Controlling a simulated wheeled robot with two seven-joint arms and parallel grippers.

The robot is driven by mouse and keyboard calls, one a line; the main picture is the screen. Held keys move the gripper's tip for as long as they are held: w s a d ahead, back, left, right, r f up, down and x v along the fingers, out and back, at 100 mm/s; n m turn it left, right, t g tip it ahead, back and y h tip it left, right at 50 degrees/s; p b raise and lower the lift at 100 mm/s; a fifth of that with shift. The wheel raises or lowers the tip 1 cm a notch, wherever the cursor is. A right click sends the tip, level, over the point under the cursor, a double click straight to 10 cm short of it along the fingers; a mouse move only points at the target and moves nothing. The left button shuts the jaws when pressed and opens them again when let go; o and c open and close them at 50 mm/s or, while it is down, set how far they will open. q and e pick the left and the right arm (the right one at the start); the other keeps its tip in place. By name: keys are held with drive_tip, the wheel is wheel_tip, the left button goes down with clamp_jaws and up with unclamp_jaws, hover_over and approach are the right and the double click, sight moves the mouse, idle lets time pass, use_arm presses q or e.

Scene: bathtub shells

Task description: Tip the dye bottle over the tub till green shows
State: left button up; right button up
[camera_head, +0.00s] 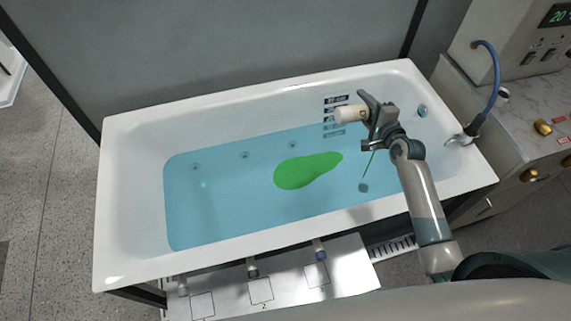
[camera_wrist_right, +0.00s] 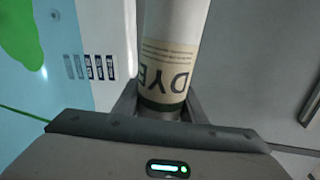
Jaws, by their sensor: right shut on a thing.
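The white bathtub (camera_head: 130,215) holds blue water with a green patch (camera_head: 305,171) spread on its surface near the middle. My right gripper (camera_head: 368,114) is shut on the dye bottle (camera_head: 350,114), above the right part of the tub. The bottle lies tipped sideways, its whitish end pointing left. In the right wrist view the bottle (camera_wrist_right: 172,40) shows a cream label reading DYE, between the fingers (camera_wrist_right: 158,112). A thin green line runs from near the gripper down towards the water. Whether dye is flowing from the mouth, I cannot tell. My left gripper is out of view.
A white board (camera_head: 285,290) with marked squares and several small bottles stands along the tub's front. A tap (camera_head: 462,138) and a blue hose (camera_head: 494,75) are at the right end, beside a counter with a control panel (camera_head: 535,40). A grey wall stands behind.

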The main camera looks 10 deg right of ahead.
drive_tip(key=shift+r+n+t+h, duration=0.1)
drive_tip(key=shift+r+n+h, duration=0.3)
drive_tip(key=shift+n, duration=0.65)
drive_tip(key=shift+r+n+t+h, duration=0.1)
drive_tip(key=shift+r+n+h, duration=0.3)
drive_tip(key=shift+n, duration=0.6)
drive_tip(key=shift+r+n+t+h, duration=0.1)
drive_tip(key=shift+r+n+h, duration=0.3)
drive_tip(key=shift+n, duration=0.65)
drive_tip(key=shift+f, duration=0.15)
wheel_tip(320, 180, up, 2)
drive_tip(key=n+h, duration=0.1)
drive_tip(key=n, duration=0.2)
drive_tip(key=n+t+h+b, duration=0.1)
drive_tip(key=n, duration=0.2)
drive_tip(key=shift+n, duration=0.4)
drive_tip(key=shift+a, duration=0.1)
